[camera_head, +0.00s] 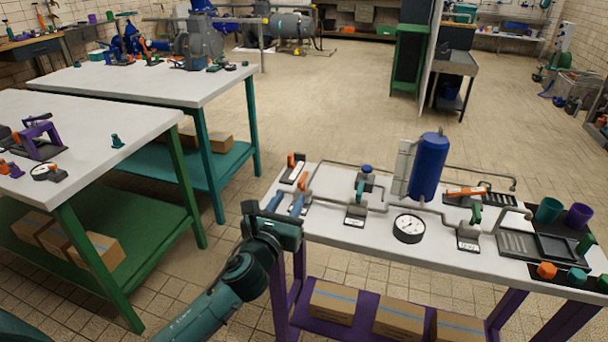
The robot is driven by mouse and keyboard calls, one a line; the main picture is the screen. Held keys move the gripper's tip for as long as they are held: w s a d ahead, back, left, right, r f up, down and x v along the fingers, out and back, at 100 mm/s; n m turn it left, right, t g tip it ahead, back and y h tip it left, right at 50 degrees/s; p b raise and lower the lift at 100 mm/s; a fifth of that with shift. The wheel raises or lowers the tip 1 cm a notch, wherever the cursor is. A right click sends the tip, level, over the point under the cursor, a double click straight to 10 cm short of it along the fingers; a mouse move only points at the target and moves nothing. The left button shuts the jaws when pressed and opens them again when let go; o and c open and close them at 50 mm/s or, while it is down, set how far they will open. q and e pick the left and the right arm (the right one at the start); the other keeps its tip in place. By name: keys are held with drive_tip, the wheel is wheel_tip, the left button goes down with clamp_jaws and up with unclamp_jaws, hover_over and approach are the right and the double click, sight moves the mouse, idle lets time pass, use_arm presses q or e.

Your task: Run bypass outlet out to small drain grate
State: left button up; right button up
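A thin grey pipe (470,172) runs along the back of the white bench, looks like the bypass line, and bends down at its right end. Just left of that end lies a small dark slotted plate (499,198), possibly the small drain grate. An orange lever (466,192) lies flat beside it. Two orange-handled valves, a rear one (292,161) and a front one (303,181), stand at the bench's left end. My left gripper (287,198) is at that end with fingers apart, close to the front orange handle; I cannot tell whether they touch. My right gripper is not in view.
A blue tank (428,167), a round gauge (409,228) and green-handled valves (475,215) stand on the bench. A second outlet pipe (511,213) is above a larger slotted tray (515,243). Cups (549,210) stand at right. A white table (90,125) is left, with floor between.

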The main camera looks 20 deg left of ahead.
sight(299, 183)
use_arm(q)
drive_tip(key=w+b, duration=0.1)
drive_tip(key=w, duration=0.9)
drive_tip(key=shift+d, duration=0.15)
clamp_jaws()
